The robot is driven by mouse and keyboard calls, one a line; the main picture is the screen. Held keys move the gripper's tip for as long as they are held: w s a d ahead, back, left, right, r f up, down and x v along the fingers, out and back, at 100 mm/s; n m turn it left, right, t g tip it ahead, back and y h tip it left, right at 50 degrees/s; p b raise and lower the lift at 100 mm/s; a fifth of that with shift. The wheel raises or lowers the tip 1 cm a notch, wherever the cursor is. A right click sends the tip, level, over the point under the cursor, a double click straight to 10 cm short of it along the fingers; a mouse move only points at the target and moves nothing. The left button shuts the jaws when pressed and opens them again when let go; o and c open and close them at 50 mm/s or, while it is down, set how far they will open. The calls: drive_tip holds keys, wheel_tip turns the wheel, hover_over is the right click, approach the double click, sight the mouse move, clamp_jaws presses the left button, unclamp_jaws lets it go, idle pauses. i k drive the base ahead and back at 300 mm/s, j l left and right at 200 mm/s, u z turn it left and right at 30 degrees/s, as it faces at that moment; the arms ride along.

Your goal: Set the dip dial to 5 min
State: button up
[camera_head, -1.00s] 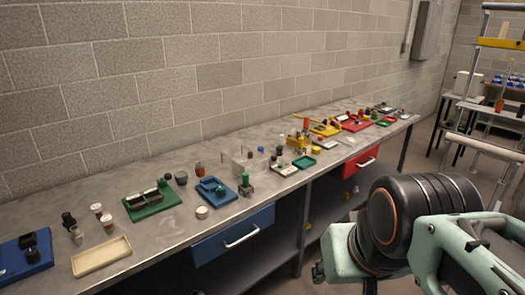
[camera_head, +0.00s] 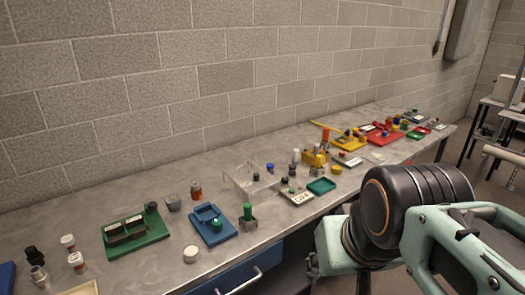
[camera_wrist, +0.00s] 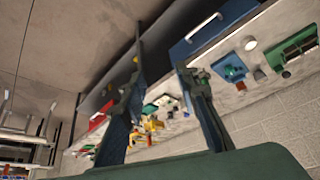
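No dial can be made out for certain in either view. A small pale plate with a dark knob and marks (camera_head: 296,197) lies near the bench's front edge in the head view, too small to read. Another pale plate (camera_head: 347,160) lies farther right. My gripper (camera_wrist: 160,56) is open and empty in the wrist view, its two fingers apart. The bench appears beyond the fingers there, tilted, and nothing is between the fingertips. In the head view my arm fills the lower right, in front of the bench.
The grey bench (camera_head: 150,183) runs along a block wall. It holds a green tray (camera_head: 120,246), a blue tray (camera_head: 222,231), a clear box (camera_head: 243,181), a small green tray (camera_head: 321,186), a yellow tray (camera_head: 350,144) and a red tray (camera_head: 383,138). A blue drawer (camera_head: 218,283) is below.

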sight(284, 179)
drive_tip(key=i+l+u, duration=0.1)
drive_tip(key=i, duration=0.4)
drive_tip(key=i+l+u, duration=0.1)
drive_tip(key=i+l, duration=0.25)
drive_tip(key=i, duration=0.1)
